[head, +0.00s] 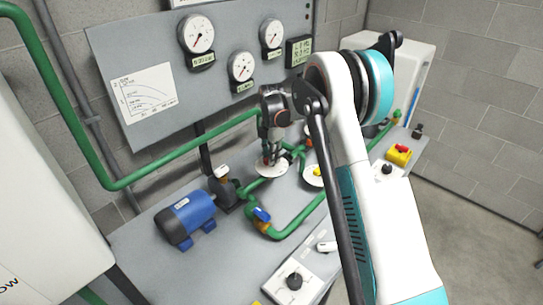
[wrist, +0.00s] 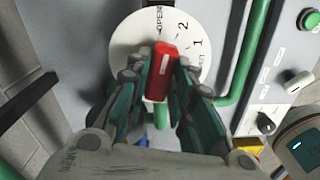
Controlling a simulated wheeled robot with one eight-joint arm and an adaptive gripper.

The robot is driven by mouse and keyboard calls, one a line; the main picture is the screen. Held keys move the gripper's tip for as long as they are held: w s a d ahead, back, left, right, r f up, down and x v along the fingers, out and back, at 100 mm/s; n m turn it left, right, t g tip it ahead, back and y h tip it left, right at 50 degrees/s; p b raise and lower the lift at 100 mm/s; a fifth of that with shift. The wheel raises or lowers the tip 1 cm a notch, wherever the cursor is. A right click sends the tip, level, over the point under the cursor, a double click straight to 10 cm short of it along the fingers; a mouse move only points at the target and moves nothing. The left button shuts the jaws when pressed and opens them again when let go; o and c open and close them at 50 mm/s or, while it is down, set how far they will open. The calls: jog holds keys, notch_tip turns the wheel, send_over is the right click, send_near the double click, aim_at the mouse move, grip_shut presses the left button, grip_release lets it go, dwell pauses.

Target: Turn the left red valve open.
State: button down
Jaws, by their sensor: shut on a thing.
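The left red valve's handle (wrist: 161,72) sits between the fingers of my gripper (wrist: 160,88), which is shut on it. Behind it is a white dial (wrist: 124,44) marked OPEN, 2, 1 and a partly hidden last word. The handle's far end points up, close to the OPEN and 2 marks. In the head view my gripper (head: 270,157) reaches down over the left white dial (head: 272,171); the handle is mostly hidden there. A second white dial (head: 313,177) lies to its right, partly behind my arm.
Green pipes (head: 292,226) run around the dials. A blue pump (head: 186,218) and a blue-handled valve (head: 261,215) stand on the bench nearer by. A panel with several gauges (head: 242,67) rises behind. A control box (head: 296,280) sits at the front edge.

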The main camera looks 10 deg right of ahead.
jog(key=shift+n, duration=1.3)
jog(key=c, duration=1.4)
grip_release()
notch_tip(320, 180, up, 12)
